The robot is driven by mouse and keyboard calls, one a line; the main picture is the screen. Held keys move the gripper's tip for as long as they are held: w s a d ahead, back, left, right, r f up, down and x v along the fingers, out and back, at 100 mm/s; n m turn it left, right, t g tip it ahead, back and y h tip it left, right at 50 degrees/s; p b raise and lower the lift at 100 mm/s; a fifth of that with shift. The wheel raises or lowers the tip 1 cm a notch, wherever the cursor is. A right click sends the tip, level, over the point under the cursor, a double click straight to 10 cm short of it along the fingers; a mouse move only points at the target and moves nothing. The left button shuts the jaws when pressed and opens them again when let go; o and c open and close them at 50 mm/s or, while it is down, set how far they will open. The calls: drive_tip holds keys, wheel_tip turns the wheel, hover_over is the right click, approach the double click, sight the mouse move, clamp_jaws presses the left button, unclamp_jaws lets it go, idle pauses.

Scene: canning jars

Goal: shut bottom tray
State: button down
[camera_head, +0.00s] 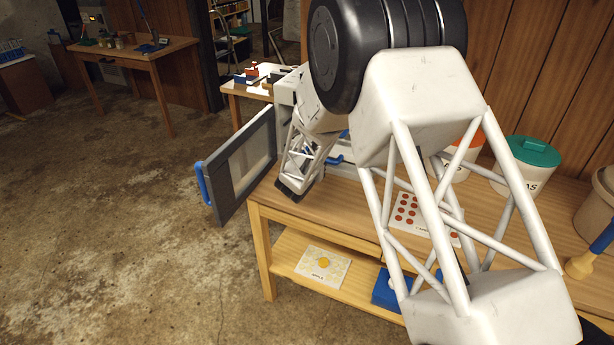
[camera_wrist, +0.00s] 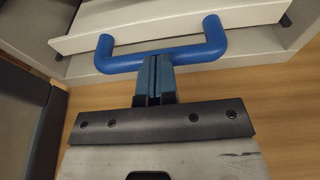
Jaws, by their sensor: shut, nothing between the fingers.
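The bottom tray (camera_wrist: 200,20) is pale, with a blue U-shaped handle (camera_wrist: 217,38) on its front, seen close in the wrist view. In the head view a bit of blue handle (camera_head: 336,160) shows beside my arm, and the rest of the tray is mostly hidden. My gripper (camera_wrist: 154,62) is shut and empty. Its fingertips are at the middle of the handle's bar, touching or almost touching it. The frames do not clearly show how far out the tray is.
A grey-framed door (camera_head: 241,165) with a blue handle stands open at the left, over the bench's edge. The wooden bench (camera_head: 350,205) holds a card with red dots (camera_head: 408,212) and a teal-lidded bin (camera_head: 528,165). A yellow-patterned card (camera_head: 322,267) lies on the lower shelf.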

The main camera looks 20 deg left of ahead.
drive_tip(key=x, duration=0.3)
drive_tip(key=shift+w+r, duration=0.3)
drive_tip(key=shift+w, duration=0.05)
drive_tip(key=shift+s, duration=0.1)
drive_tip(key=v, duration=1.4)
idle(0.4)
